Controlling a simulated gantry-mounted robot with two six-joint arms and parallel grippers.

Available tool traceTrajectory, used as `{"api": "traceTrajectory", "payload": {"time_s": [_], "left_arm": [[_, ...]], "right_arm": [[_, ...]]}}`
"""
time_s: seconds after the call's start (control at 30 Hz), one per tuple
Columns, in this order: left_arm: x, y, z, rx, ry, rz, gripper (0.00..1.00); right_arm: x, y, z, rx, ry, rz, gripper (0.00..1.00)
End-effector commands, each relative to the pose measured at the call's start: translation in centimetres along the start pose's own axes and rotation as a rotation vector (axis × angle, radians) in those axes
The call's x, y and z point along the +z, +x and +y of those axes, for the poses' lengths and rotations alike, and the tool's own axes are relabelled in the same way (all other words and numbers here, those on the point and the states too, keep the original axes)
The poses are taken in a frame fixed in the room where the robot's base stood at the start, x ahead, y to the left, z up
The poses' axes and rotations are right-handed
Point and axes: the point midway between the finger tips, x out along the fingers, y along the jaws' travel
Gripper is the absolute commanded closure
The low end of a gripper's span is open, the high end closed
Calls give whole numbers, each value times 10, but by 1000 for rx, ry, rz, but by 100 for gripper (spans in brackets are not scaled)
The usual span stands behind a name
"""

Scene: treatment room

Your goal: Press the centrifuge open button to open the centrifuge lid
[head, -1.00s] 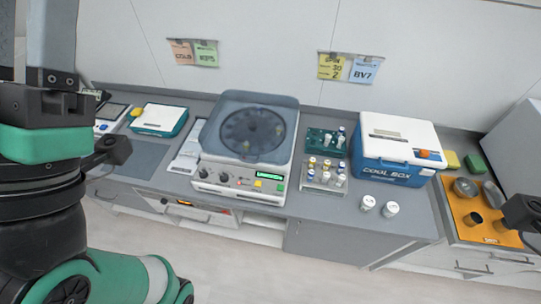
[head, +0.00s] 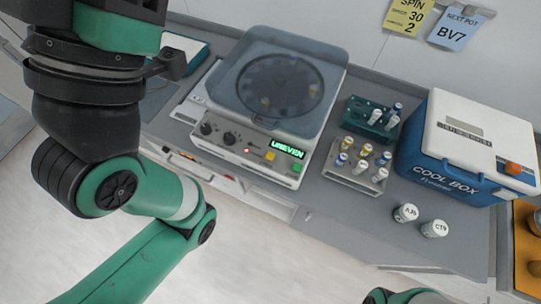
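The centrifuge (head: 258,140) stands on the counter, its translucent grey-blue lid (head: 280,82) down over a round rotor. A few small tubes show dimly through the lid. Its front panel has two black knobs, a small red light, a yellow button (head: 270,156) and a green button (head: 297,168). I cannot read which button is the open one. The green display (head: 287,147) reads "UNEVEN". My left gripper (head: 172,64) is at the upper left, left of the centrifuge and apart from the buttons; its fingers are mostly hidden. My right gripper is out of view.
Right of the centrifuge are a green tube rack (head: 361,117) and a grey rack (head: 338,171) with several capped tubes. A blue and white cool box (head: 450,180) stands further right. Two white-capped vials, A30 (head: 405,213) and C19 (head: 435,228), stand near the counter's front edge.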

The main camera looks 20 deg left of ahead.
Motion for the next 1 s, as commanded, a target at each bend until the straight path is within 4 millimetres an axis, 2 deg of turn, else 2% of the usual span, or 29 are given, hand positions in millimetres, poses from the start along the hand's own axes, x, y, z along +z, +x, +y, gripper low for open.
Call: {"api": "traceTrajectory", "payload": {"time_s": [0.4,0.47,0.7,1.0], "left_arm": [[-1,1,0,0,0,0,50],[-1,1,0,0,0,0,59],[-1,1,0,0,0,0,100],[-1,1,0,0,0,0,100]], "right_arm": [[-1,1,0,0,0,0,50],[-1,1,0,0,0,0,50],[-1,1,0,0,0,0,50],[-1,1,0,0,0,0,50]]}}
